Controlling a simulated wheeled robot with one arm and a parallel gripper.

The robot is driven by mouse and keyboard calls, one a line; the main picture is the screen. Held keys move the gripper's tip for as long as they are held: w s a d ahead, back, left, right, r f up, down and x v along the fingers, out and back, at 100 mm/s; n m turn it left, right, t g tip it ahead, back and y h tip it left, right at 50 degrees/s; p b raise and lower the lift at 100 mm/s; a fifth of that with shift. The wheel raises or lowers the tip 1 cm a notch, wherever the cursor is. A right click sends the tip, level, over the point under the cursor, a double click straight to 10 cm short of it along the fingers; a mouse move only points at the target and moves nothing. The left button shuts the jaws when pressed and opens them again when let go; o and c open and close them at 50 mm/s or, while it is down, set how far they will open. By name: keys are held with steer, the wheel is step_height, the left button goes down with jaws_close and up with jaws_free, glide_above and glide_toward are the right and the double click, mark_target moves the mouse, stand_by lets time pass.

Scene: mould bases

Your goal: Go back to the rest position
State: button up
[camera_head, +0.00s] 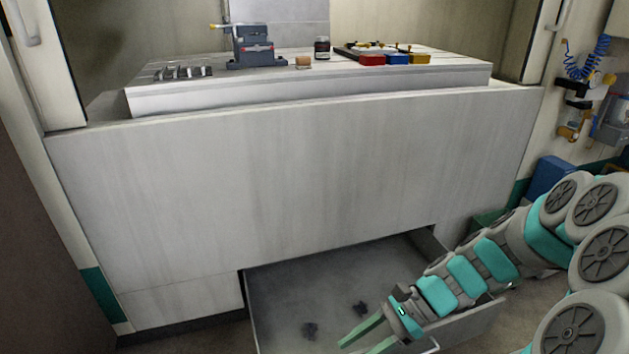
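My gripper (356,348) is at the bottom of the view, at the end of my teal and grey arm reaching in from the right. Its two pale green fingers are apart with nothing visible between them; the tips lie close to the frame's lower edge. It is over or in the open lower drawer (280,298); its exact height cannot be told.
The pale cabinet front (290,190) rises behind the drawer. On its worktop (200,94) stand a grey-blue device (252,50), a dark jar (322,48), a small brown block (303,62) and red, blue and yellow bins (397,58). A blue box (548,178) stands at right.

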steer(key=s+d+r+n+h, duration=0.3)
steer(key=s+n+h, duration=0.2)
steer(key=s+n, duration=0.2)
steer(key=s+d+r+n+t+h, duration=0.1)
steer(key=s+d+r+n+h, duration=0.3)
steer(key=s+n, duration=0.4)
steer(key=shift+s+r+t+h, duration=0.15)
steer(key=shift+s+t+h, duration=0.25)
steer(key=shift+h, duration=0.4)
